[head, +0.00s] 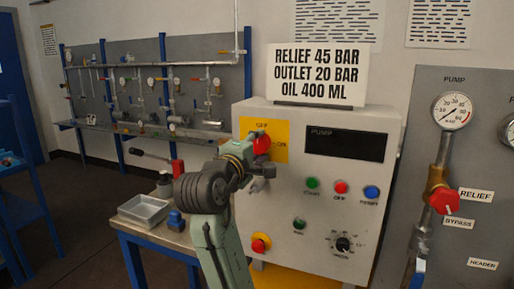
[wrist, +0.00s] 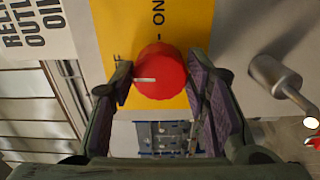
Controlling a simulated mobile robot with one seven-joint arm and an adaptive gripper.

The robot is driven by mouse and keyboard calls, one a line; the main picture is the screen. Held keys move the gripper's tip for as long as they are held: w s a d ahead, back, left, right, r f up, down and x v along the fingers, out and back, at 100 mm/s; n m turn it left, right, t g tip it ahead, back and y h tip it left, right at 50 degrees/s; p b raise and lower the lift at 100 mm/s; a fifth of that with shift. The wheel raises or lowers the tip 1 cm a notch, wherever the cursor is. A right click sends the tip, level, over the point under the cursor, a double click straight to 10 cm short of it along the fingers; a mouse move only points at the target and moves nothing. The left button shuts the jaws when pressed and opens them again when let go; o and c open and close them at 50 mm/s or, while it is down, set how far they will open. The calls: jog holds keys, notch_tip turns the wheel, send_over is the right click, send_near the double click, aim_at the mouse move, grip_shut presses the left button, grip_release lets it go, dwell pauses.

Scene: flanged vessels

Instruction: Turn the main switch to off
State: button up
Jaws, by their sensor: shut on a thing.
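The main switch is a round red knob (head: 262,144) on a yellow plate (head: 279,151) at the upper left of the pale control cabinet. In the wrist view the knob (wrist: 160,71) sits between the two fingers of my gripper (wrist: 160,82), which is shut on it. A white mark on the knob points left in that view, toward the side with the partly hidden "OFF" lettering. The "ON" lettering (wrist: 158,18) is above the knob there. In the head view my gripper (head: 257,160) partly covers the knob and plate.
A sign (head: 318,74) stands on the cabinet. A small table with a grey tray (head: 145,209) is at left. A metal cylindrical fitting (wrist: 276,76) is beside my right finger.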

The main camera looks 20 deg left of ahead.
dwell(0.4)
jog(key=o, duration=1.2)
jog(key=shift+c, duration=0.2)
jog(key=shift+s, duration=0.1)
jog(key=s, duration=1.1)
jog(key=shift+s+a, duration=0.25)
jog(key=shift+s, duration=0.15)
